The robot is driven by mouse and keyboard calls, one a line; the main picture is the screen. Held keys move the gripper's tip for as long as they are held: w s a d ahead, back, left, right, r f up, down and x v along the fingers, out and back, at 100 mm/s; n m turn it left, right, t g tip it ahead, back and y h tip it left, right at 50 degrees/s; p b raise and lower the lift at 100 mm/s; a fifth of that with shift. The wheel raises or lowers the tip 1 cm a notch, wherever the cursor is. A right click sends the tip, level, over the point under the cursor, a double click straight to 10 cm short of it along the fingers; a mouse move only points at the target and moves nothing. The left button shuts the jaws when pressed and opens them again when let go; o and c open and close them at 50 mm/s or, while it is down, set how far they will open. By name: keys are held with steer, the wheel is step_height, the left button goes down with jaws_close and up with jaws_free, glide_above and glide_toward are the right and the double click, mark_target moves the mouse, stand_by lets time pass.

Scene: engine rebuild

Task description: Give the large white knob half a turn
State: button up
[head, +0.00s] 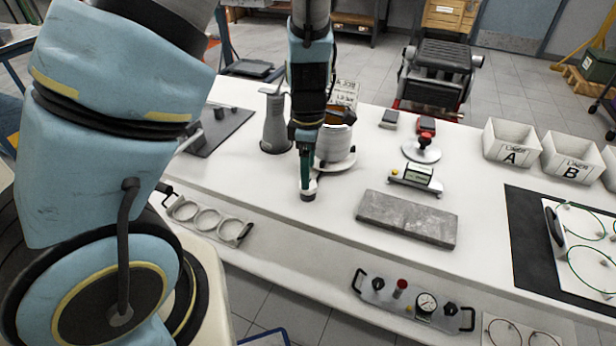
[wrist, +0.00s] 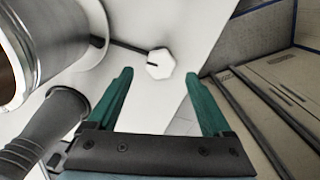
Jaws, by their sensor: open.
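The white knob (wrist: 159,64) shows in the wrist view as a many-sided white head with a short dark mark on its face. A dark rod runs toward it from the upper left. My gripper (wrist: 158,75) is open, with one teal finger on each side of the knob in this view. I see no clear contact, and the remaining gap in depth cannot be told. In the head view my gripper (head: 306,182) points down over the white bench, in front of a metal cylinder (head: 334,142). Its fingers largely hide the knob there.
The cylinder also fills the upper left of the wrist view (wrist: 62,45), close to one finger. A grey flared container (head: 275,122) stands left of my gripper. A grey slab (head: 407,218) and a level-like gauge (head: 417,176) lie right. White bins (head: 511,143) stand farther right.

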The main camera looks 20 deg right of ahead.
step_height(320, 180, up, 7)
stand_by(0.3)
steer(key=a+r+m, duration=0.3)
steer(key=a+m, duration=0.3)
steer(key=a, duration=0.6)
steer(key=w+a+r+m+t, duration=0.1)
steer(key=a+r+m, duration=0.2)
steer(key=a+m, duration=0.4)
steer(key=a, duration=0.6)
steer(key=shift+a+r+m+t, duration=0.2)
steer(key=shift+r+m+t, duration=0.05)
steer(key=shift+m+t, duration=0.05)
